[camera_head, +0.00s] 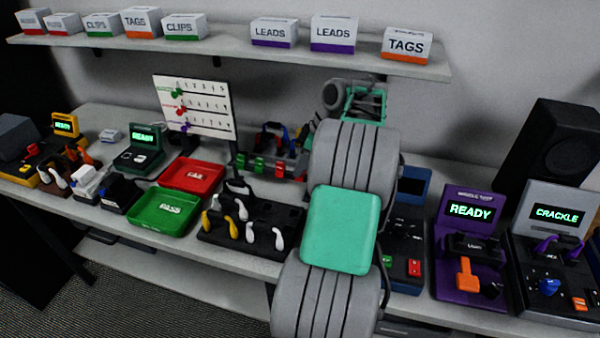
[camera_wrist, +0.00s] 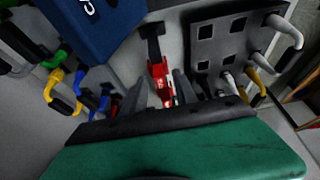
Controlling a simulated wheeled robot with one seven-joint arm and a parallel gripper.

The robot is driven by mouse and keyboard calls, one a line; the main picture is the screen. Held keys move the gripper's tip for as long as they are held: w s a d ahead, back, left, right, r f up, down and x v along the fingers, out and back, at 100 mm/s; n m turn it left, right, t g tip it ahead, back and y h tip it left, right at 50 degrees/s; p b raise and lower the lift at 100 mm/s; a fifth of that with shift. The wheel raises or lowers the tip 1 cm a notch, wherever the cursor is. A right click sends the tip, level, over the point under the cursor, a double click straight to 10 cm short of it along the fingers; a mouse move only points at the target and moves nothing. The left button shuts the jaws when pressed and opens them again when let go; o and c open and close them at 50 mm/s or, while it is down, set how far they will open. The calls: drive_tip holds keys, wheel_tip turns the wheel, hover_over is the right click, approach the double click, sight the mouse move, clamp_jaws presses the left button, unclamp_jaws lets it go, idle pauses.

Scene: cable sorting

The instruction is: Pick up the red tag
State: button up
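In the wrist view, a red tag (camera_wrist: 160,80) with small white marks lies on the light grey worktop, with a black piece at its far end. My gripper (camera_wrist: 156,84) has its two grey fingers apart, one on each side of the red tag. I see no clear contact between fingers and tag. In the head view my arm covers the middle of the bench, and my fingers and this tag cannot be made out there. Several red and green pieces sit on a rack (camera_head: 270,165) behind the bench's middle.
A black holder (camera_wrist: 215,50) with white and yellow hooked cables stands close on the right in the wrist view. A dark blue box (camera_wrist: 95,22) is at upper left. Coloured cables (camera_wrist: 75,80) hang at left.

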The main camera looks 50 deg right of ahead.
clamp_jaws()
idle(0.5)
drive_tip(key=shift+r, duration=0.55)
drive_tip(key=v, duration=0.3)
drive_tip(key=shift+w+a+r+p, duration=0.1)
drive_tip(key=shift+w+a+p, duration=0.15)
drive_tip(key=shift+p, duration=0.15)
drive_tip(key=s+a+r+p, duration=0.2)
drive_tip(key=s+r+p, duration=0.3)
drive_tip(key=s+r, duration=0.7)
drive_tip(key=shift+s+a, duration=0.35)
drive_tip(key=shift+s, duration=0.3)
